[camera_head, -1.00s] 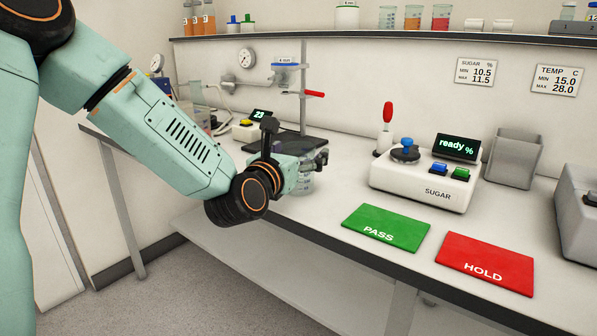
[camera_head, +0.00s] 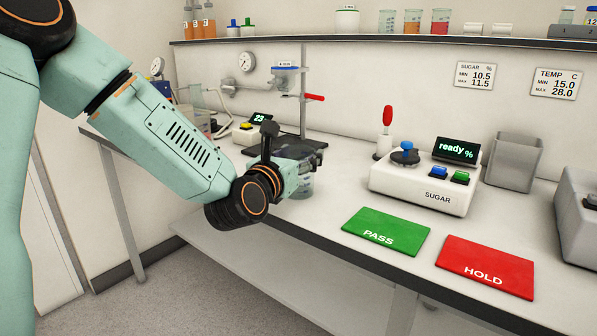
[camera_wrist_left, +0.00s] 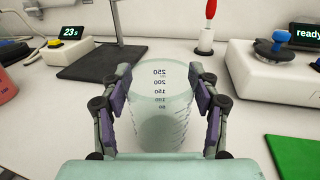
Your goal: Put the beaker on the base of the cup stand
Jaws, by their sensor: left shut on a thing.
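The beaker (camera_wrist_left: 165,118) is clear with volume markings and stands upright between the fingers of my left gripper (camera_wrist_left: 160,88) in the left wrist view. The gripper is shut on its sides. In the head view the left gripper (camera_head: 300,168) hides much of the beaker (camera_head: 305,188), near the front of the bench. I cannot tell whether the beaker touches the bench. The cup stand has a dark flat base (camera_head: 312,146), a post, a blue-topped holder (camera_head: 285,68) and a red handle. Its base (camera_wrist_left: 98,62) is beyond the beaker, to the left in the wrist view. My right gripper is not in view.
A white sugar meter (camera_head: 420,190) stands to the right, with a green PASS mat (camera_head: 385,228) and a red HOLD mat (camera_head: 487,262) in front. A small display device (camera_head: 250,128) sits left of the stand. A shelf (camera_head: 400,39) runs above.

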